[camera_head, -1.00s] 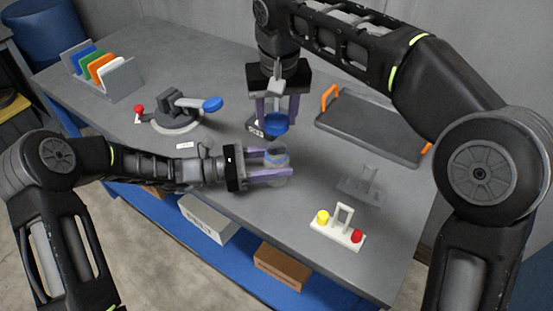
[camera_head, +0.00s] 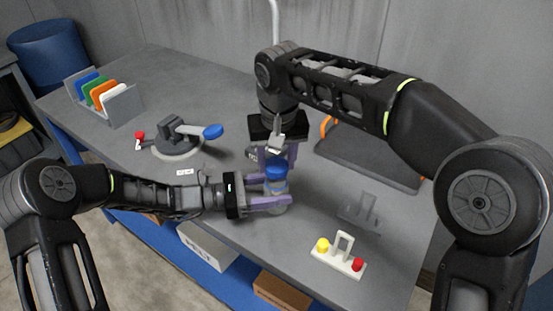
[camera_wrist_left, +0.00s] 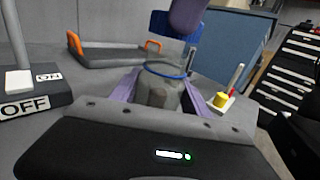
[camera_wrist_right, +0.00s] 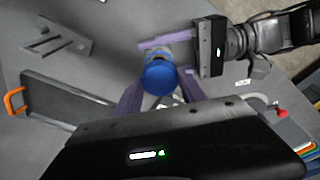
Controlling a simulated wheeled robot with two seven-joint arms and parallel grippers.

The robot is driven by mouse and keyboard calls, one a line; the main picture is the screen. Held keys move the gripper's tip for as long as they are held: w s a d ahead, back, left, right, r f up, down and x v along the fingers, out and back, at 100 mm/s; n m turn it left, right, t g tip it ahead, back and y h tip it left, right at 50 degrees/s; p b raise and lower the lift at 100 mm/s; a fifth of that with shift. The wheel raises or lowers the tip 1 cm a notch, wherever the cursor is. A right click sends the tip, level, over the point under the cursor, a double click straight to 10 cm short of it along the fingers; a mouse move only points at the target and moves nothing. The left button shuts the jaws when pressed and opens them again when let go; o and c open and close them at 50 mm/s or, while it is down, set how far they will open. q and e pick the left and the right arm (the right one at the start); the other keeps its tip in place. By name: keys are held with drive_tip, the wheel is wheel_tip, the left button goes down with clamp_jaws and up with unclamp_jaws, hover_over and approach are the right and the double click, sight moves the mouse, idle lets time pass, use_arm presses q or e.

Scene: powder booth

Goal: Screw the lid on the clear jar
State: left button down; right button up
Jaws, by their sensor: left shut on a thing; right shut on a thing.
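The clear jar (camera_head: 277,188) stands upright on the table, and my left gripper (camera_head: 272,203) is shut on it from the left. In the left wrist view the jar (camera_wrist_left: 163,85) sits between the purple fingers, with a blue ring around its upper part. The blue lid (camera_head: 275,172) is in my right gripper (camera_head: 274,158), which comes down from above and is shut on it. The lid also shows in the right wrist view (camera_wrist_right: 160,79), over the jar. In the left wrist view the lid is partly hidden by a finger. I cannot tell whether lid and rim touch.
A grey tray with orange handles (camera_head: 365,157) lies at the back right. A toggle clamp with a blue handle (camera_head: 180,137) stands to the left. A rack of coloured plates (camera_head: 105,95) is far left.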

sight(273, 165)
drive_tip(key=shift+f, duration=0.1)
drive_tip(key=shift+f, duration=0.8)
drive_tip(key=shift+f, duration=0.6)
idle(0.5)
drive_tip(key=m+h, duration=0.1)
drive_tip(key=m, duration=0.4)
drive_tip(key=shift+a, duration=0.2)
drive_tip(key=m, duration=0.3)
drive_tip(key=m+h, duration=0.1)
drive_tip(key=m, duration=0.4)
drive_tip(key=shift+w+g, duration=0.1)
drive_tip(key=shift+g, duration=0.3)
drive_tip(key=m, duration=0.4)
drive_tip(key=shift+g, duration=0.3)
